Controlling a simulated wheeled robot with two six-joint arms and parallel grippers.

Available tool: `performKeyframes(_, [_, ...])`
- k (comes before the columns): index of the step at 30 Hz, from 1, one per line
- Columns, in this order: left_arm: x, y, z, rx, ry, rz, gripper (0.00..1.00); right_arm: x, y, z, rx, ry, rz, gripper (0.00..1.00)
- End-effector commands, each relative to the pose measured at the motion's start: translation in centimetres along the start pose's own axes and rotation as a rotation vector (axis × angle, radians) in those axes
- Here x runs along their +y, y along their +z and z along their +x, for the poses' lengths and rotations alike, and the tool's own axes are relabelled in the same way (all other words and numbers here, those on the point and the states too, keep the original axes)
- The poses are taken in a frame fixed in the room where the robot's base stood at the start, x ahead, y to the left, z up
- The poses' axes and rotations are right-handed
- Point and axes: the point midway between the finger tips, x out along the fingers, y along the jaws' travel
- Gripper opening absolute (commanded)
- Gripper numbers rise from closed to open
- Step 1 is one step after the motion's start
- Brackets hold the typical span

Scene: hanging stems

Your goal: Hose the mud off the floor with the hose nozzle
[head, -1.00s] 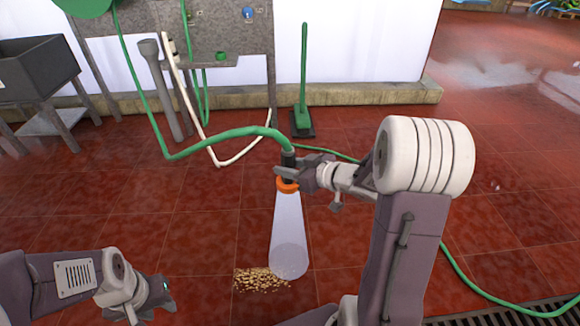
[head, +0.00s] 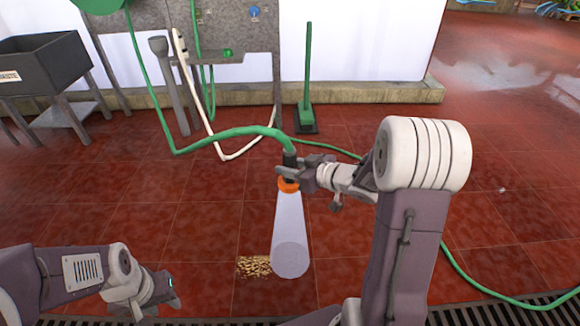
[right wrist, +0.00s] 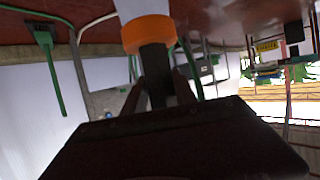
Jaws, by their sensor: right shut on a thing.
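The hose nozzle (head: 288,184), black with an orange ring, is in my right gripper (head: 290,170), which is shut on it. It points down, and a pale translucent cone of water (head: 290,235) runs from it to the floor. The green hose (head: 230,134) joins its top. In the right wrist view the nozzle's orange end (right wrist: 148,34) shows between the fingers. A patch of yellow-brown mud (head: 253,267) lies on the red tiles at the left of the cone's foot. My left gripper (head: 168,291) is low at the left, away from the mud; its jaw opening is unclear.
A grey sink (head: 45,72) stands at the back left. A green-handled broom (head: 308,85) stands by the wall. More hose (head: 470,280) lies across the floor at the right. A drain grate (head: 490,312) runs along the front. The tiles around the mud are open.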

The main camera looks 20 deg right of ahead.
Motion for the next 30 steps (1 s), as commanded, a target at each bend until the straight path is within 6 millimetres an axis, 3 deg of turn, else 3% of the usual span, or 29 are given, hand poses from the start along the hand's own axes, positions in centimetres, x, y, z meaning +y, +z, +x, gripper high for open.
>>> performKeyframes(13, [0.0,0.0,0.0,0.000,0.000,0.000,0.36,-0.2,-0.1,0.1,0.001,-0.001,-0.001,0.00])
performKeyframes(30, [0.0,0.1,0.6,0.000,0.000,0.000,0.36,-3.6,-1.4,3.4,0.002,-0.002,-0.002,0.00])
